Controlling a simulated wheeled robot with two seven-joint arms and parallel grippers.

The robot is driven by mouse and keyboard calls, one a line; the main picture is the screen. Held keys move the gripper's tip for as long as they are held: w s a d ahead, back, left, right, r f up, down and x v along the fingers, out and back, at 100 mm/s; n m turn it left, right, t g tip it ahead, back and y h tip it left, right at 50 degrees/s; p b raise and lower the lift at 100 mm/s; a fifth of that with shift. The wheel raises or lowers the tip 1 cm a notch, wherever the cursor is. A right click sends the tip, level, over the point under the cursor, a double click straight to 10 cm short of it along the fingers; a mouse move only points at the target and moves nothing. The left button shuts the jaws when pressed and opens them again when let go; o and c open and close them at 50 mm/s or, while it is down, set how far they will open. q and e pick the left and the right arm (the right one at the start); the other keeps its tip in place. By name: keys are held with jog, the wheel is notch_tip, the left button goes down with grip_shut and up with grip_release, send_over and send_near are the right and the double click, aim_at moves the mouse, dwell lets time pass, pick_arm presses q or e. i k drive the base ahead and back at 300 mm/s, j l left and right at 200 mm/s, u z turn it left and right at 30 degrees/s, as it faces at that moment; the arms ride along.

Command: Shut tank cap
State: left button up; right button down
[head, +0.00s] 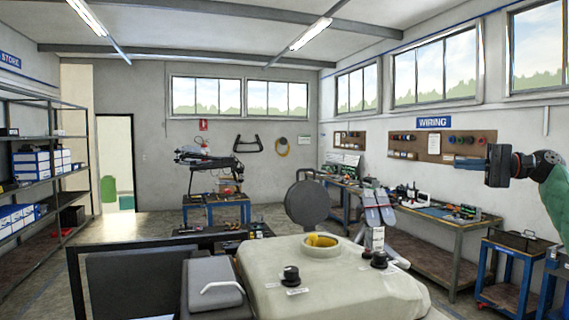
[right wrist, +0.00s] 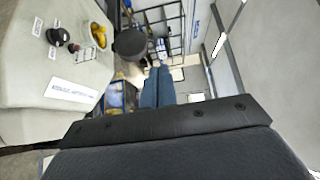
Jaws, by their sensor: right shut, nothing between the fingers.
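The tank (head: 350,285) is a large beige body at the lower middle of the head view. Its round filler opening (head: 337,250) has a yellow strainer (head: 320,240) inside. The dark round tank cap (head: 307,203) stands open, upright behind the opening. In the right wrist view the cap (right wrist: 130,43) lies up and left of my fingers, beside the yellow strainer (right wrist: 98,35). My right gripper (head: 462,161) is at the right of the head view, pointing left, apart from the cap. Its fingers (right wrist: 157,88) are shut together and empty. My left gripper is not in view.
Black knobs (head: 291,273) stand on the tank top. A grey lid with a handle (head: 213,284) is at its left. A pale grey-blue upright thing (head: 376,207) stands behind the tank. A workbench (head: 445,218) lines the right wall. Air above the tank looks clear.

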aim_at(307, 203)
jog(key=i+l+u, duration=0.15)
jog(key=l+u, duration=0.25)
jog(key=l, duration=0.3)
jog(key=l+u, duration=0.45)
jog(key=l, duration=0.2)
jog(key=l+u, duration=0.4)
jog(key=l, duration=0.35)
